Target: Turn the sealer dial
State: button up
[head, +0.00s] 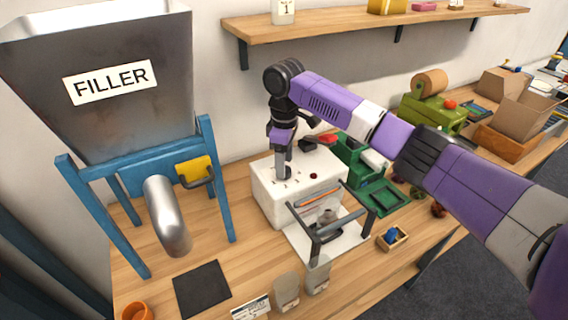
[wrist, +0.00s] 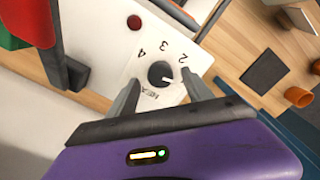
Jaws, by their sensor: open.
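The sealer (head: 290,195) is a white box on the wooden bench, with a dark frame and a glowing orange bar at its front. My gripper (wrist: 160,95) is open, with one finger on each side of the dial and a visible gap to the knob. In the head view my gripper (head: 283,172) points down at the sealer's top and hides the dial.
A dark red button (wrist: 134,22) sits beside the dial plate. The filler (head: 110,90) stands left of the sealer. Green trays (head: 385,197) stand close on the right. Pouches (head: 287,290), a black mat (head: 202,288) and an orange cup (head: 136,312) are in front. A shelf (head: 330,28) hangs above.

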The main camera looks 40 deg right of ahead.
jog(key=shift+f, duration=0.8)
grip_shut()
jog(key=shift+n, duration=0.4)
jog(key=n+p, duration=0.1)
jog(key=n, duration=0.2)
jog(key=shift+a+n, duration=0.1)
jog(key=shift+n, duration=0.3)
jog(key=n+p, duration=0.1)
jog(key=n, duration=0.4)
grip_release()
